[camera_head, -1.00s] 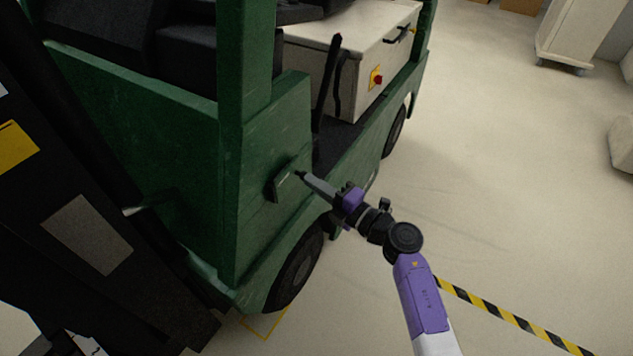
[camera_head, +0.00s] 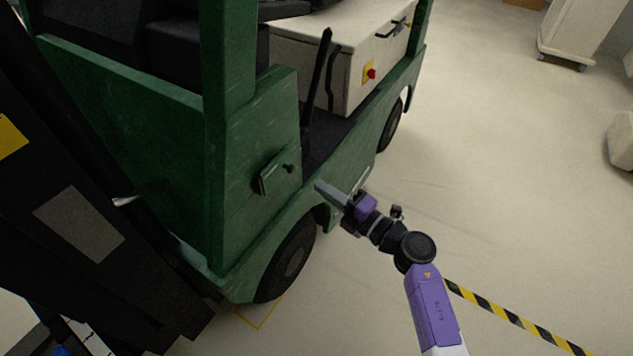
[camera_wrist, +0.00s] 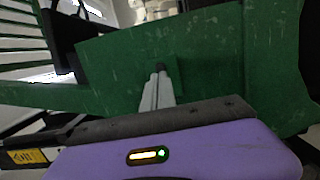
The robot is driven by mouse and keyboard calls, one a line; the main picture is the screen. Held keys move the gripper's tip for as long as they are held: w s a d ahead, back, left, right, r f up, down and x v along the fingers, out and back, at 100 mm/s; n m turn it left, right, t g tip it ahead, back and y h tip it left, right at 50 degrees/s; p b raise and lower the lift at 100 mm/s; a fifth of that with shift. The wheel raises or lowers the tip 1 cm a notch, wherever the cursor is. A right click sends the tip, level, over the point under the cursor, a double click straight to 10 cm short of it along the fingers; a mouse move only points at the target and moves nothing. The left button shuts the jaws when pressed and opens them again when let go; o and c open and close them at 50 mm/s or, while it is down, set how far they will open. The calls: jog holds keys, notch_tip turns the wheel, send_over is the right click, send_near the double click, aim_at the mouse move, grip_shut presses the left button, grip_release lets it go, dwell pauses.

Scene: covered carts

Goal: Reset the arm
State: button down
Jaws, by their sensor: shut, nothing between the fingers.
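My gripper (camera_head: 320,186) is at the end of my purple and black arm, in the middle of the head view. Its pale fingers are together with nothing between them. The fingertips are in front of the green side of a cart-like vehicle (camera_head: 170,120), to the right of a small dark handle or latch (camera_head: 268,175) on its panel. A gap shows between the fingertips and the handle. In the wrist view the closed fingers (camera_wrist: 158,88) point at the green body (camera_wrist: 215,65), and a dark knob shows just beyond their tips.
A white box (camera_head: 345,50) with a red button (camera_head: 371,74) sits on the vehicle. A black lever (camera_head: 318,80) stands beside it. A dark wheel (camera_head: 290,265) is below. Yellow-black tape (camera_head: 510,318) marks the floor at right. The floor to the right is mostly clear.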

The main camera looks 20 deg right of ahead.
jog(key=v, duration=0.7)
jog(key=shift+w+d, duration=0.25)
jog(key=shift+d, duration=0.1)
notch_tip(320, 180, up, 7)
jog(key=d+m+t+h, duration=0.2)
jog(key=d+m+t, duration=0.1)
jog(key=m, duration=0.1)
jog(key=s+r+m+t+h, duration=0.2)
jog(key=s+r+m+h, duration=0.1)
jog(key=s+m, duration=0.4)
jog(key=s+a+m+g+h, duration=0.1)
jog(key=s+m, duration=0.3)
jog(key=s, duration=0.5)
jog(key=s+a+f+m+g+h, duration=0.1)
jog(key=s+a+m+g, duration=0.2)
jog(key=s, duration=0.7)
jog(key=s+a+m+g+h, duration=0.1)
jog(key=s+m, duration=0.4)
jog(key=s, duration=0.5)
jog(key=shift+a+f+g, duration=0.3)
jog(key=shift+a+g, duration=0.5)
jog(key=shift+a, duration=0.15)
